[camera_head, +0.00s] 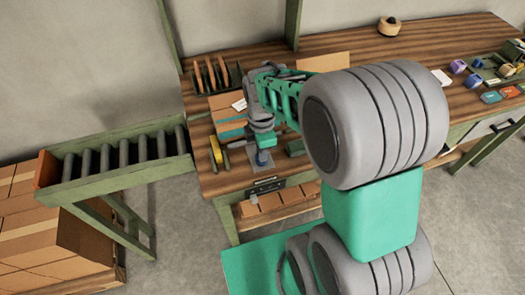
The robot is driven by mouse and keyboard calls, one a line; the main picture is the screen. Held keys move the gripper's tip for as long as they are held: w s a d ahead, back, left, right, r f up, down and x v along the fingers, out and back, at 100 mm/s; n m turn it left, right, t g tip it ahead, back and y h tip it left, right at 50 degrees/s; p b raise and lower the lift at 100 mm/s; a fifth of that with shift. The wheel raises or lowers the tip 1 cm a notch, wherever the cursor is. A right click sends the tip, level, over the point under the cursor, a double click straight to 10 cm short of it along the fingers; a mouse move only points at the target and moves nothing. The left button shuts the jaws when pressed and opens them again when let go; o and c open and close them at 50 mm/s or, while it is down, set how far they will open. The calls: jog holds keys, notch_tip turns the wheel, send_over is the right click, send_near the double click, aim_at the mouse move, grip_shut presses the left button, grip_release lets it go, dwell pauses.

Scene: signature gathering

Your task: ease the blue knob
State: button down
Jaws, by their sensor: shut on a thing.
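My green and grey arm reaches in from the right and covers part of the table behind.
A yellow roll (216,150) stands left of the plate and a dark green block (296,147) right of it. A cardboard box (228,118) sits behind. A roller conveyor (120,162) adjoins the table at left. Small coloured items (458,66) lie at right.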

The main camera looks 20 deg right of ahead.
jog(key=shift+w, duration=0.1)
dwell(0.3)
jog(key=c, duration=1.5)
grip_release()
jog(key=shift+r, duration=0.1)
notch_tip(320, 180, up, 8)
jog(key=shift+f+b, duration=0.15)
jog(key=shift+b, duration=0.35)
